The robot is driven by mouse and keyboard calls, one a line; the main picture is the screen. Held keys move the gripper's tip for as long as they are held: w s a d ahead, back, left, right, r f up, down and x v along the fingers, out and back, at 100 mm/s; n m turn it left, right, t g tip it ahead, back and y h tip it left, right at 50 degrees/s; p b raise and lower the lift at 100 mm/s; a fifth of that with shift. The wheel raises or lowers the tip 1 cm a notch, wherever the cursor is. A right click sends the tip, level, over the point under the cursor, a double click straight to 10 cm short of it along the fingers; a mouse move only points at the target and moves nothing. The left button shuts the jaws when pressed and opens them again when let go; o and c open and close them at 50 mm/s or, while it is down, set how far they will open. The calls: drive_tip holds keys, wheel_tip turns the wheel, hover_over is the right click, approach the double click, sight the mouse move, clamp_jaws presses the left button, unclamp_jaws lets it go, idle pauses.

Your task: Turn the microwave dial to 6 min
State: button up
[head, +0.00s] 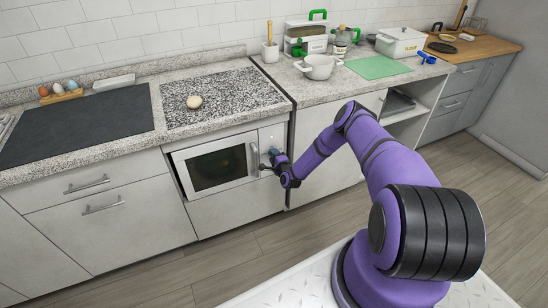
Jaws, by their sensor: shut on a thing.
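The microwave (219,166) is built in below the counter, with a dark window and a vertical handle (254,160) at the right of its door. The door looks shut. Its control panel (273,138) is a pale strip on the right. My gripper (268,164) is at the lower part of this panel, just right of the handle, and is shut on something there. The dial is hidden behind my gripper, and its setting and markings cannot be read. My purple arm reaches in from the right.
Eggs sit in a wooden holder (62,95) at the left. The floor (245,258) before the cabinets is clear.

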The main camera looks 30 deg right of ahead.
drive_tip(key=shift+m, duration=0.5)
drive_tip(key=shift+s, duration=0.1)
drive_tip(key=o, duration=0.9)
drive_tip(key=s, duration=1)
drive_tip(key=shift+s+a+r, duration=0.35)
